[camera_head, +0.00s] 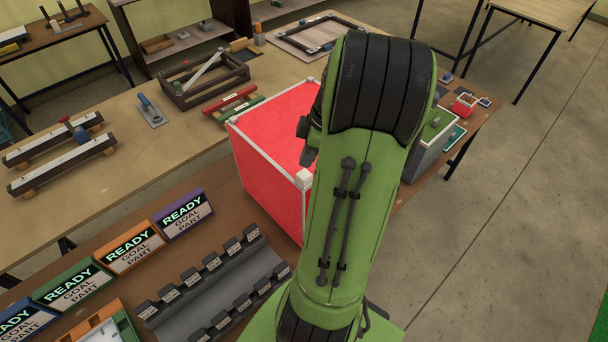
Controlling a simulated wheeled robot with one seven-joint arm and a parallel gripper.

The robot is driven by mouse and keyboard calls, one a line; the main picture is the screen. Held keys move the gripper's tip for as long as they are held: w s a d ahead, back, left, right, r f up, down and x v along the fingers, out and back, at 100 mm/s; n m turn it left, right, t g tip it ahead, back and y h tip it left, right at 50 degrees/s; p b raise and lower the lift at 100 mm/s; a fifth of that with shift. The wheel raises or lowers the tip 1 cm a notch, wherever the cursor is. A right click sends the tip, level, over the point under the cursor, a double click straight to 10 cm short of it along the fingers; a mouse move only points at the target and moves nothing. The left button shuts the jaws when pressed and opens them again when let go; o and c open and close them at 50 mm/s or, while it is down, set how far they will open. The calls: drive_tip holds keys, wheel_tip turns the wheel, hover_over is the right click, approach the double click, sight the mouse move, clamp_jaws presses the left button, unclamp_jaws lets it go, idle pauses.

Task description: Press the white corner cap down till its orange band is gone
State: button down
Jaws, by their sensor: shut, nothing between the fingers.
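The lightbox (268,183) is a red cube with white edge strips, standing on the brown table. A white corner piece (303,179) shows at its near top corner, close to the left edge of my green arm. Another small white corner piece (232,121) is at its left top corner. I cannot make out an orange band on either. My arm covers the right side of the box and part of its top. My gripper's fingers are hidden behind the arm, so I cannot see whether they touch a cap.
Several READY signs (184,214) and a grey rack with dark labelled blocks (212,290) stand in front of the box. A grey box (431,145) is to its right, partly behind my arm. Red and green bars (230,100) lie behind it. Open floor is at the right.

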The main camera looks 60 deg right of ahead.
sight(308, 174)
drive_tip(key=shift+f, duration=0.1)
wheel_tip(308, 174, up, 4)
drive_tip(key=p, duration=0.3)
idle(0.5)
